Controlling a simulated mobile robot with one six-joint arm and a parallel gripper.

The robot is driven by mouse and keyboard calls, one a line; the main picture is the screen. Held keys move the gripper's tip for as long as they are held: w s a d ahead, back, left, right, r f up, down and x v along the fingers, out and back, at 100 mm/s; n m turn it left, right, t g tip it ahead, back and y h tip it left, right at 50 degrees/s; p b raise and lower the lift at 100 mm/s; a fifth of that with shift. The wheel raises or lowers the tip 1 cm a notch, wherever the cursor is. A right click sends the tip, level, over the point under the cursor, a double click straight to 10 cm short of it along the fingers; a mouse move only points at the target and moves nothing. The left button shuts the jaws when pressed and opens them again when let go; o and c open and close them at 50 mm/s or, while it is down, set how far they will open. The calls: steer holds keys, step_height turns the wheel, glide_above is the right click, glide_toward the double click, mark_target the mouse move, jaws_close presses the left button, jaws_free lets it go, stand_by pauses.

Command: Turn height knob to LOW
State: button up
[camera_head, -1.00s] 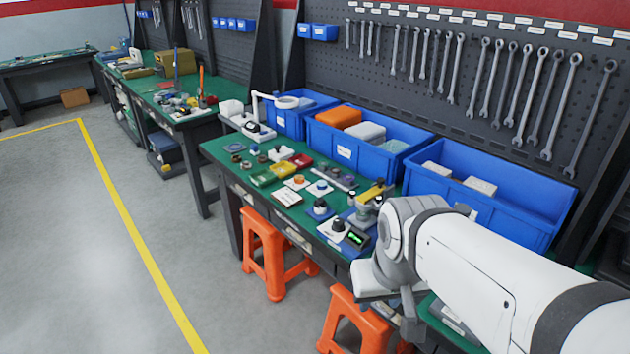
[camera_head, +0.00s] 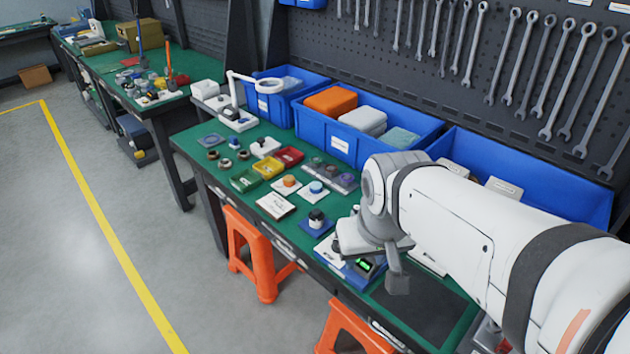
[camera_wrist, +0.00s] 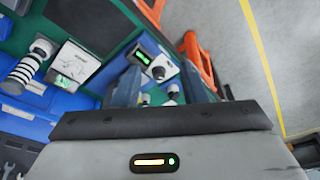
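In the wrist view, a small white unit (camera_wrist: 167,67) has a dark round knob (camera_wrist: 158,72) beside a green-lit display (camera_wrist: 142,57). It sits on a blue base. Its knob lies just beyond the space between my fingers; its labels are too small to read. My gripper (camera_wrist: 162,74) has its two fingers apart, with nothing held between them.
A separate black knob (camera_head: 316,216) stands on a blue base left of my wrist. Coloured trays (camera_head: 267,166) and small parts lie farther left. Blue bins (camera_head: 344,147) line the back under a wrench board. Orange stools (camera_head: 252,250) stand in front.

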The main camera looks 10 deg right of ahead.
steer(key=shift+o, duration=0.8)
steer(key=shift+w+f, duration=0.15)
steer(key=shift+f, duration=0.05)
steer(key=shift+o, duration=1.1)
steer(key=w+f+m+g+h+b, duration=0.1)
steer(key=w+f+m+b, duration=0.5)
steer(key=b, duration=0.8)
steer(key=w+m, duration=0.1)
steer(key=w, duration=0.2)
steer(key=shift+w+d+f+h, duration=0.2)
steer(key=shift+w+f+h, duration=0.1)
steer(key=shift+w+h, duration=0.1)
steer(key=w+a+f+m+h+b, duration=0.25)
steer(key=w+f+m+b, duration=0.55)
steer(key=w+b, duration=0.4)
steer(key=shift+m+g, duration=0.3)
steer(key=shift+m, duration=0.3)
steer(key=b+x, duration=0.1)
steer(key=x, duration=0.1)
steer(key=b+x, duration=0.1)
steer(key=x, duration=0.1)
steer(key=s+d+b+x, duration=0.1)
steer(key=x, duration=0.1)
steer(key=shift+d+f, duration=0.1)
steer(key=shift+f, duration=0.15)
steer(key=c, duration=1)
